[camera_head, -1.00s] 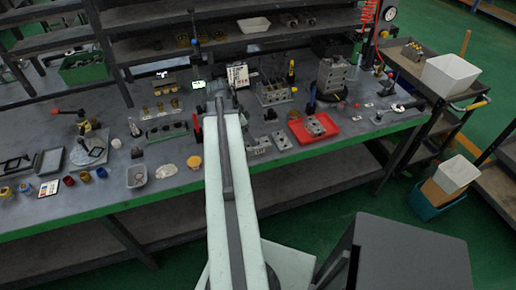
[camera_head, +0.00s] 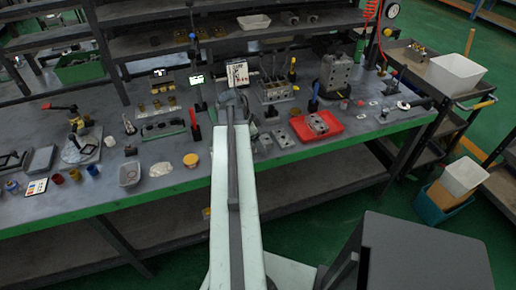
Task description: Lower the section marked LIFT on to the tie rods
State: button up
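My gripper (camera_head: 232,98) is at the far end of my outstretched arm, over the middle of the bench. It is small and mostly hidden by the arm, so I cannot tell whether its fingers are open or hold anything. A grey valve block assembly (camera_head: 272,92) with thin upright rods stands just right of it, apparently the tie rods. A grey section (camera_head: 318,123) lies in the red tray (camera_head: 337,131). More small grey sections (camera_head: 282,136) lie on the bench just right of my arm. No LIFT mark is readable at this size.
A large grey block (camera_head: 336,74) stands right of the rods. A white bin (camera_head: 456,73) is on the right-hand cart. Bare bench (camera_head: 90,205) shows along the front left.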

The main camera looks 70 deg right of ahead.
jog(key=shift+r, duration=0.1)
grip_shut()
notch_tip(320, 180, up, 10)
jog(key=p, duration=1)
